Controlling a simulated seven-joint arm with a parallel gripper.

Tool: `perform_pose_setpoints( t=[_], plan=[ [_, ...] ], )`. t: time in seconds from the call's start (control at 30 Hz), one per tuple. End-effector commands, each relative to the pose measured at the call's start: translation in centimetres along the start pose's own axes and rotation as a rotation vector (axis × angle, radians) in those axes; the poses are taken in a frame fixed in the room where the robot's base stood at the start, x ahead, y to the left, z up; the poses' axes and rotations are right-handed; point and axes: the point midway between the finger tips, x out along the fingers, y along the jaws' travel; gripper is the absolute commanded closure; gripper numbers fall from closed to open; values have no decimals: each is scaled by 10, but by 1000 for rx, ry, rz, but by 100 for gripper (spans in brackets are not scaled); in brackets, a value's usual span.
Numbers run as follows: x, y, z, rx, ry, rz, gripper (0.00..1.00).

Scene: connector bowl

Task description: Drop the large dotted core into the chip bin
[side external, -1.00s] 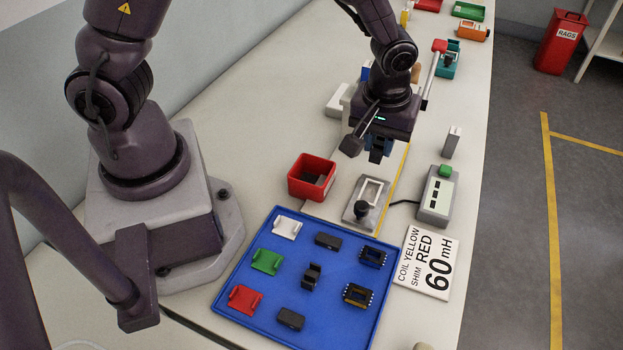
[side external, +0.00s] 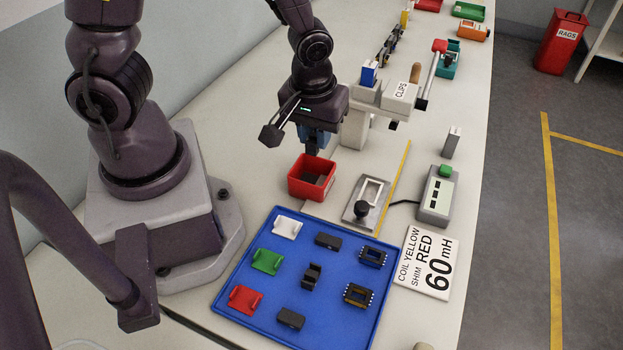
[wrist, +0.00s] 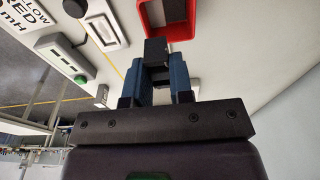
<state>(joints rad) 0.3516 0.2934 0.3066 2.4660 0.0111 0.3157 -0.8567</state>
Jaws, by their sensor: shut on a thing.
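My gripper (side external: 314,146) hangs just behind and above the red bin (side external: 291,181), which I take for the chip bin. In the wrist view my gripper (wrist: 161,68) has its blue fingers shut on a dark block-shaped core (wrist: 156,48). The core's lower end points toward the bin (wrist: 190,35), whose near rim lies close to it in the picture. In the side view the core (side external: 311,152) shows only as a small dark shape below the fingers. No dots can be made out on it. The bin has something dark grey inside.
A blue tray (side external: 262,308) holds several dark cores and coloured frames in front of the bin. A grey fixture with a black knob (side external: 362,209) stands right of the bin. A clip dispenser (side external: 400,92) stands behind, right of my gripper.

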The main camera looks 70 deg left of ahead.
Motion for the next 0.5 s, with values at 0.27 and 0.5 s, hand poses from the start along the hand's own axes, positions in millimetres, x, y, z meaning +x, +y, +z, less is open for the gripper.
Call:
perform_pose_setpoints(
  t=[0.27,0.5],
  plan=[
    [21,0,3,0,-1,-1,100],
    [23,0,3,0,1,2,100]
  ],
)
